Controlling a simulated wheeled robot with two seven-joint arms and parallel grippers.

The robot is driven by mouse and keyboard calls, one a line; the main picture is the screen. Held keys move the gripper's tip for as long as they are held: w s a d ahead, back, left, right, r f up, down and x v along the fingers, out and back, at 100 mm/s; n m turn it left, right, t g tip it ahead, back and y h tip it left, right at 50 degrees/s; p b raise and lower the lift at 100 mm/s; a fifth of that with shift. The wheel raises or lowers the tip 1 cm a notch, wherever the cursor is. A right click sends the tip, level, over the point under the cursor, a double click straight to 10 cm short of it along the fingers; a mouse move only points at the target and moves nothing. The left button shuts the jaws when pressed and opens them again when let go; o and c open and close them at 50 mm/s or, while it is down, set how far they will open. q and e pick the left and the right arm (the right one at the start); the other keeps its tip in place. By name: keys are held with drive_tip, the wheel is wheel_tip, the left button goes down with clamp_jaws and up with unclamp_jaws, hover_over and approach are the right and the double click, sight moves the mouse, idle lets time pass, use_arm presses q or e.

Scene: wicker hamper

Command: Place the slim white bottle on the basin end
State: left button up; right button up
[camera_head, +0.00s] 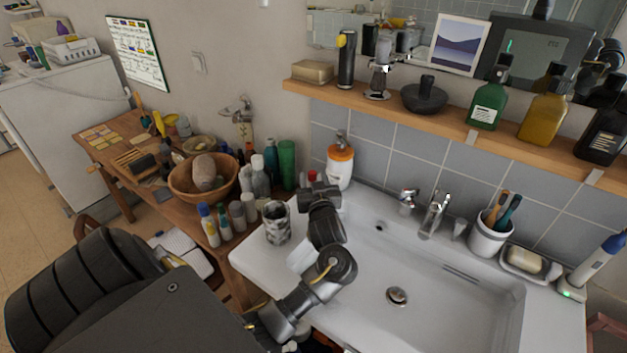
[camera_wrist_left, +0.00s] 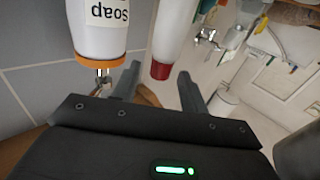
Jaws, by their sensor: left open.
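A slim white bottle with a red cap (camera_wrist_left: 172,42) shows in the left wrist view, upside down in the picture. Its cap lies between my left gripper's spread fingers (camera_wrist_left: 160,84). In the head view only a bit of its red cap (camera_head: 312,176) shows behind my left gripper (camera_head: 318,190); the rest is hidden. My left gripper is open and not closed on the bottle. The basin end (camera_head: 252,258) is the white ledge at the left of the washbasin, with a marbled cup (camera_head: 277,222) on it. My right gripper is not in view.
A soap dispenser with an orange band (camera_head: 340,166) stands close beside my left gripper; it also shows in the left wrist view (camera_wrist_left: 100,28). Several bottles crowd the wooden side table (camera_head: 120,190). A shelf (camera_head: 430,115) runs above the basin. The basin bowl (camera_head: 440,305) is empty.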

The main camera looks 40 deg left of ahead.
use_arm(q)
drive_tip(key=b+v, duration=0.1)
drive_tip(key=v, duration=1.1)
drive_tip(key=shift+r, duration=0.15)
